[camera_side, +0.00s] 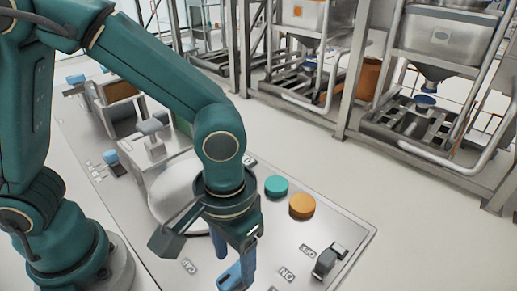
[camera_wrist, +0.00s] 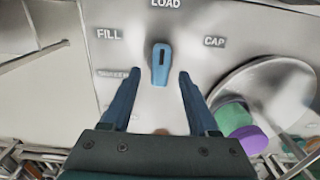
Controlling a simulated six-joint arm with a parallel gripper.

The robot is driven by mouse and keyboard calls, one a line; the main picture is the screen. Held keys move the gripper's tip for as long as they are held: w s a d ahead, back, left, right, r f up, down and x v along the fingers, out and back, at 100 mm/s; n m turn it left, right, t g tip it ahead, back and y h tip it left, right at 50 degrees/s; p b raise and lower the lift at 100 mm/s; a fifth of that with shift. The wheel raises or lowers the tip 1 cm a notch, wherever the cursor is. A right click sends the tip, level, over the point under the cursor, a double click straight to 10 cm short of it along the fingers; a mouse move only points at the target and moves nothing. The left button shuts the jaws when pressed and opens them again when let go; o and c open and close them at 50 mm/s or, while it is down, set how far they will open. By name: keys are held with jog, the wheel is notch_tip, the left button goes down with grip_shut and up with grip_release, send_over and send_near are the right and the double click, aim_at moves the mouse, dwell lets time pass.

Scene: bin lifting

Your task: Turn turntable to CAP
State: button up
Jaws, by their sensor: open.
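In the wrist view, a blue knob (camera_wrist: 160,65) with a dark slot stands on the pale panel, its long axis roughly vertical below the LOAD label (camera_wrist: 165,3). The CAP label (camera_wrist: 214,42) lies to its right and FILL (camera_wrist: 109,34) to its left. My gripper (camera_wrist: 158,76) is open, with one blue finger on each side of the knob's lower end and visible gaps between. In the side view my gripper (camera_side: 236,274) points down over the panel's front, near a CAP label (camera_side: 190,267); the knob is hidden there. A pale round plate (camera_wrist: 268,98), possibly the turntable, sits right.
A green container (camera_wrist: 232,116) with a purple lid (camera_wrist: 248,138) is by the plate. In the side view, a teal button (camera_side: 276,187), an orange button (camera_side: 302,206) and a dark switch (camera_side: 326,262) sit right of my gripper. Metal racks stand behind.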

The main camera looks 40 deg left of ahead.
jog(key=shift+f, duration=0.95)
grip_shut()
jog(key=shift+m, duration=0.4)
jog(key=m, duration=0.5)
jog(key=shift+m, duration=0.3)
jog(key=m, duration=0.6)
jog(key=shift+m, duration=0.4)
grip_release()
